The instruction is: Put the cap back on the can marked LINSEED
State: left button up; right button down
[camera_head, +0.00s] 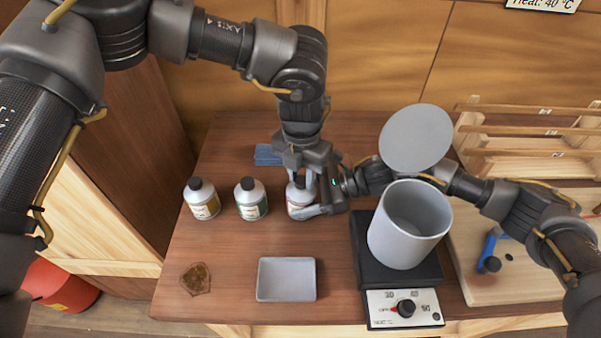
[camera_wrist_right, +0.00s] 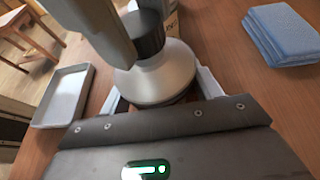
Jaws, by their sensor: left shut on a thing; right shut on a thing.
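Three silver cans stand in a row on the table: a left can (camera_head: 202,203), a middle can (camera_head: 251,203) and a right can (camera_head: 299,198). Their labels are too small to read, so I cannot tell which says LINSEED. My right gripper (camera_head: 312,211) is shut on the right can's body from the side. My left gripper (camera_head: 300,178) comes down from above, shut on the black cap at that can's top. In the right wrist view, the black cap (camera_wrist_right: 144,36) sits upright at the neck of the can (camera_wrist_right: 158,75); I cannot tell whether it is screwed down.
A grey tray (camera_head: 286,280) lies in front, beside a brown stain (camera_head: 196,279). A blue cloth (camera_head: 267,155) lies behind the cans. A pot (camera_head: 408,225) on a hot plate (camera_head: 428,269) stands close to my right arm, with a round grey disc (camera_head: 416,138) behind it.

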pick_arm(q)
jog(key=m, duration=0.7)
jog(key=shift+m, duration=0.4)
jog(key=m, duration=0.7)
jog(key=shift+m, duration=0.3)
jog(key=m, duration=0.4)
jog(key=shift+m, duration=0.4)
jog(key=m, duration=0.2)
jog(key=shift+m, duration=0.4)
jog(key=m, duration=0.6)
jog(key=shift+m, duration=0.4)
jog(key=o, duration=0.9)
